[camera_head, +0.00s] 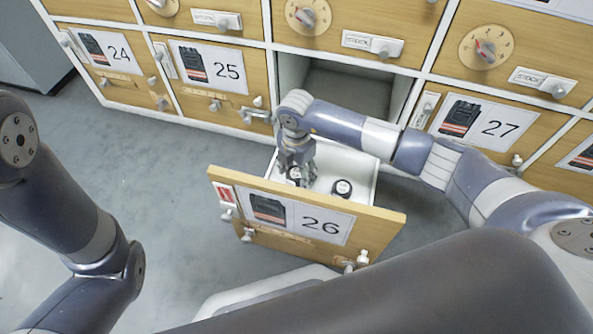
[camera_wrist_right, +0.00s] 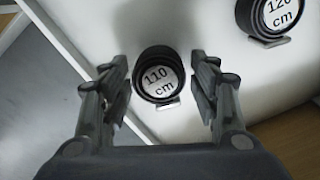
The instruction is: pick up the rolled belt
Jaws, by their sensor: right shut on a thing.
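A black rolled belt with a round white "110 cm" label (camera_wrist_right: 158,78) stands between the fingers of my right gripper (camera_wrist_right: 160,95) in the right wrist view. In the head view my right gripper (camera_head: 296,160) reaches down into the open drawer 26 (camera_head: 300,222), shut on this belt (camera_head: 294,173), which it partly hides. A second rolled belt, labelled "120 cm" (camera_wrist_right: 272,17), sits apart in the same drawer and also shows in the head view (camera_head: 342,188). My left gripper is out of view.
The drawer's numbered front stands between me and the belts. Behind is the drawer's dark opening (camera_head: 345,88) in a cabinet of closed drawers, among them 25 (camera_head: 215,82) and 27 (camera_head: 487,125), with protruding knobs. Grey floor lies clear to the left.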

